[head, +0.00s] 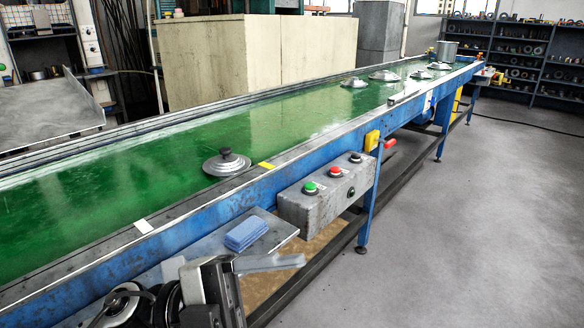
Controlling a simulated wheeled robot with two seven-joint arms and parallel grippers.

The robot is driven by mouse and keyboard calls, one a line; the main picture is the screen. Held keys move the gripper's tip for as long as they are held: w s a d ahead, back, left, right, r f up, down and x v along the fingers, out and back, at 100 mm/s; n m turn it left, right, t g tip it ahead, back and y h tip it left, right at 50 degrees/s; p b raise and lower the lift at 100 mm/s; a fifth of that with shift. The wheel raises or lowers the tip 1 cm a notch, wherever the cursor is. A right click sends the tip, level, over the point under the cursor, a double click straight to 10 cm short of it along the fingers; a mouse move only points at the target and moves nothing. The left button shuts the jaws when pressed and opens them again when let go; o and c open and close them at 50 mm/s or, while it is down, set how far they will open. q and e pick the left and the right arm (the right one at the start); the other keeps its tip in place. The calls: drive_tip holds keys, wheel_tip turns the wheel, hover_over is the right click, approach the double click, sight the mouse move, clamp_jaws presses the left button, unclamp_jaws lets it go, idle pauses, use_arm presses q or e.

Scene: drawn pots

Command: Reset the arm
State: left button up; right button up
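My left gripper (270,263) is at the bottom of the head view, its arm coming in from the lower left. A grey finger points right, beside the small metal shelf at the front of the conveyor. I cannot see a clear gap between fingers, and nothing is seen held. My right gripper is not in view. A silver pot lid (227,165) with a black knob lies on the near part of the green belt, by the front edge, apart from the gripper.
The green conveyor (120,205) runs to the far right, with several more lids (384,75) and a pot (447,50) at its far end. A grey button box (328,193) juts from the frame. Floor at right is clear.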

use_arm(q)
drive_tip(key=w+a+f+n+t+y, duration=0.4)
drive_tip(key=f+n+t+y, duration=0.1)
drive_tip(key=n+t, duration=0.55)
drive_tip(key=w+a+f+n+t+y, duration=0.4)
drive_tip(key=f+n+t+y, duration=0.15)
drive_tip(key=n+t, duration=0.45)
drive_tip(key=s+a+f+n+g+y, duration=0.2)
drive_tip(key=s+f+n+g+y, duration=0.1)
drive_tip(key=f, duration=0.7)
drive_tip(key=s+a+f+n+g+y, duration=0.3)
drive_tip(key=s+f, duration=0.4)
drive_tip(key=f, duration=0.4)
drive_tip(key=shift+s+a+n+g+y, duration=0.35)
drive_tip(key=shift+n+g+y, duration=0.2)
drive_tip(key=shift+n+g, duration=0.45)
